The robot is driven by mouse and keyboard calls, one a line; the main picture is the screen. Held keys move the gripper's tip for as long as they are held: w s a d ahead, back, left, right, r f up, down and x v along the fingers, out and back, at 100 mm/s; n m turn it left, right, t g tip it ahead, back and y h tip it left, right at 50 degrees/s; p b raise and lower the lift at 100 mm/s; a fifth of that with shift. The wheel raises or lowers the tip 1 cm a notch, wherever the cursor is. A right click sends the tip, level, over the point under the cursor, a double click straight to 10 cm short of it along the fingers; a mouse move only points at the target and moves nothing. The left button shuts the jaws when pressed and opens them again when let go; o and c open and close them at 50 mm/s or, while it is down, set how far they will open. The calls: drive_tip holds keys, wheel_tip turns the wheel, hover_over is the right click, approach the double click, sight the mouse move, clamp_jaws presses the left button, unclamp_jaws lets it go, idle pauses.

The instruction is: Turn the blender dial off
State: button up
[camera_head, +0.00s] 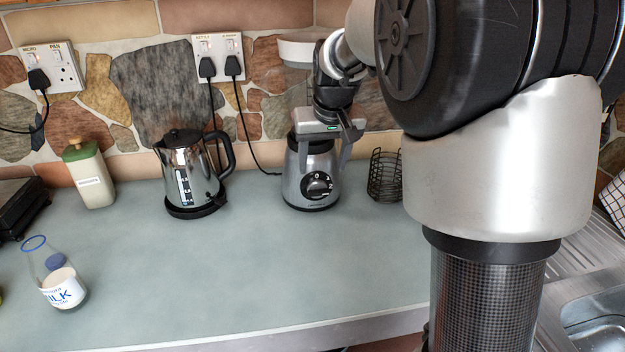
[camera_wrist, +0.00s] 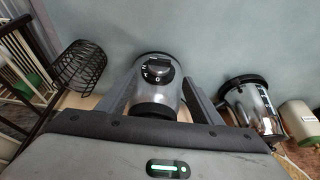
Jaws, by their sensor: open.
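The blender (camera_head: 297,188) stands on the worktop against the stone wall, a silver base with a round black dial (camera_head: 319,186) on its front. A 0 mark shows above the knob; I cannot tell which mark the knob points at. The blender's upper part is largely hidden behind my arm. My gripper (camera_head: 325,162) is open and points down in front of the blender, its fingers spread to either side above the dial. In the wrist view the blender base (camera_wrist: 155,96) and dial (camera_wrist: 158,71) lie between the fingers (camera_wrist: 163,73). No finger visibly touches the dial.
A steel kettle (camera_head: 188,168) stands left of the blender, and a black wire basket (camera_head: 385,176) close on its right. A cream canister (camera_head: 92,178) and a milk bottle (camera_head: 63,288) are further left. The worktop (camera_head: 230,270) in front is clear. A sink (camera_head: 595,325) is at right.

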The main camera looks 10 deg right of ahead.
sight(318, 191)
drive_tip(key=b+x, duration=0.1)
drive_tip(key=x, duration=0.9)
drive_tip(key=shift+c, duration=0.2)
drive_tip(key=c, duration=1)
